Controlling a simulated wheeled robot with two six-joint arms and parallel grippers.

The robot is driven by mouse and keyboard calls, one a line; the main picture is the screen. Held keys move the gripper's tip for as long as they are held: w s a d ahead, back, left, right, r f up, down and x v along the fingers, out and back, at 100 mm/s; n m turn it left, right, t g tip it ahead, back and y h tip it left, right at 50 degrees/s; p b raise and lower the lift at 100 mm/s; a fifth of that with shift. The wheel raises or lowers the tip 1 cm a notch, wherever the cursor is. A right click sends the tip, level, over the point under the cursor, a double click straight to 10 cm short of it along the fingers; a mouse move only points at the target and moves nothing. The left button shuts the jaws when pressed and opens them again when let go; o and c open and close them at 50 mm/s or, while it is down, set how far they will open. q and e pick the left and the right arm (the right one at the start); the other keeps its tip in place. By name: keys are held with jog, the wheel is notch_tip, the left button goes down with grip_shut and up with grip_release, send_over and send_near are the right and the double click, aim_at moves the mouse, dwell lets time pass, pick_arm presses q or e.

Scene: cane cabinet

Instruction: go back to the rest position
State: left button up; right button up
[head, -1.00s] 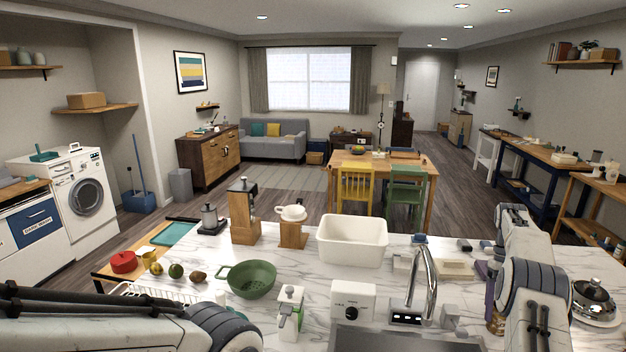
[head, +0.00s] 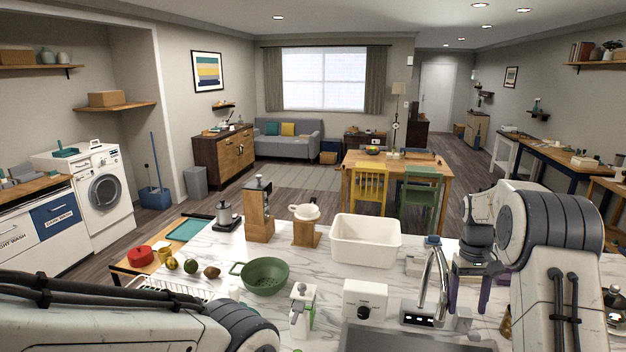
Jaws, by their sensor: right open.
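My right gripper (head: 469,298) hangs pointing down over the marble counter, just right of the tap. Its two dark purple fingers stand apart, and I see nothing between them. My right arm bends above it at the right side of the head view. My left arm crosses the bottom left corner, and its gripper is out of the picture. The marble counter (head: 335,283) lies below both arms.
The tap (head: 433,285) stands close to my right gripper, behind the sink (head: 400,342). A white basin (head: 365,240), green colander (head: 264,275), soap dispenser (head: 302,308) and wooden grinder (head: 259,212) stand on the counter. A table with chairs (head: 368,187) is beyond.

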jog(key=s+a+n+t, duration=0.1)
jog(key=s+a+t, duration=0.3)
jog(key=s+a, duration=1.4)
jog(key=s+a+f+n+g+y+b, duration=0.1)
jog(key=s+a+f+n+g+b, duration=0.1)
jog(key=s+a+f+n+b, duration=0.5)
jog(key=s+a+f+b, duration=0.3)
jog(key=s+a+b, duration=0.3)
jog(key=s+b, duration=0.1)
jog(key=shift+s+a+f+n+b, duration=0.2)
jog(key=shift+f+n+b, duration=0.1)
jog(key=shift+b, duration=0.55)
